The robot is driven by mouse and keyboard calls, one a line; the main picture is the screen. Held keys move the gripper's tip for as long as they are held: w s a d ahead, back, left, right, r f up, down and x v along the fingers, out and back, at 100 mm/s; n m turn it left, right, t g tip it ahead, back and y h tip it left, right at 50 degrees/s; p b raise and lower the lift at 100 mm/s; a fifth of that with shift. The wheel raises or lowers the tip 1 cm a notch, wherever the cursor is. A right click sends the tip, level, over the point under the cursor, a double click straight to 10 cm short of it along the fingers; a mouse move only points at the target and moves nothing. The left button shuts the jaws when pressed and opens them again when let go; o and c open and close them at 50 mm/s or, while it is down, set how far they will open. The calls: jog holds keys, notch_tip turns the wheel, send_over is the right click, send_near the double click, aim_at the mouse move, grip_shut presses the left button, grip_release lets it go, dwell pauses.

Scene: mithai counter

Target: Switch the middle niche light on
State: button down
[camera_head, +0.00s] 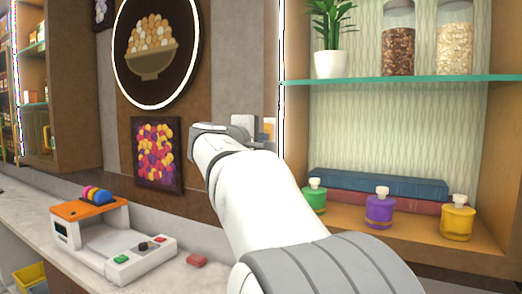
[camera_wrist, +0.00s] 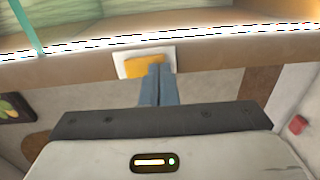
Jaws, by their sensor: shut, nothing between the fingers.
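In the wrist view a white switch plate (camera_wrist: 172,60) with an orange rocker (camera_wrist: 140,68) sits on the wooden strip at the niche's edge. My gripper (camera_wrist: 156,68) has its blue-grey fingers together, with the tips over the rocker's lower right part. I cannot tell whether they touch it. In the head view the orange rocker (camera_head: 267,127) shows just past my wrist, beside the shelf niche (camera_head: 400,125); my fingers are hidden there. A pale strip (camera_head: 281,60) runs up the niche's left edge. It looks bright in the wrist view (camera_wrist: 230,27).
The niche holds green (camera_head: 314,198), purple (camera_head: 379,210) and yellow (camera_head: 457,220) bottles, books (camera_head: 380,187), jars (camera_head: 398,40) and a plant (camera_head: 331,60). A scale-like device (camera_head: 120,250) and a red block (camera_head: 197,260) rest on the counter (camera_head: 30,205). Pictures hang on the wall.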

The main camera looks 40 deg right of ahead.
jog(key=shift+s+d, duration=0.1)
jog(key=f+b+v, duration=0.2)
jog(key=b+v, duration=0.3)
jog(key=v, duration=0.9)
jog(key=shift+f, duration=0.2)
jog(key=s+a+f+m+g+y, duration=0.1)
jog(key=s+a+f+y, duration=0.25)
jog(key=f, duration=0.75)
jog(key=s+a+f+g+y, duration=0.15)
jog(key=f+y, duration=0.25)
jog(key=f, duration=0.7)
jog(key=s+a+f+m+g+y, duration=0.1)
jog(key=s+a+f+y, duration=0.25)
jog(key=f, duration=0.75)
jog(key=s+a+f+m+y, duration=0.3)
jog(key=s+a+f, duration=0.4)
jog(key=f, duration=0.3)
jog(key=shift+a+f+g+y, duration=0.2)
jog(key=shift+a+g+y, duration=0.25)
jog(key=shift+y, duration=0.45)
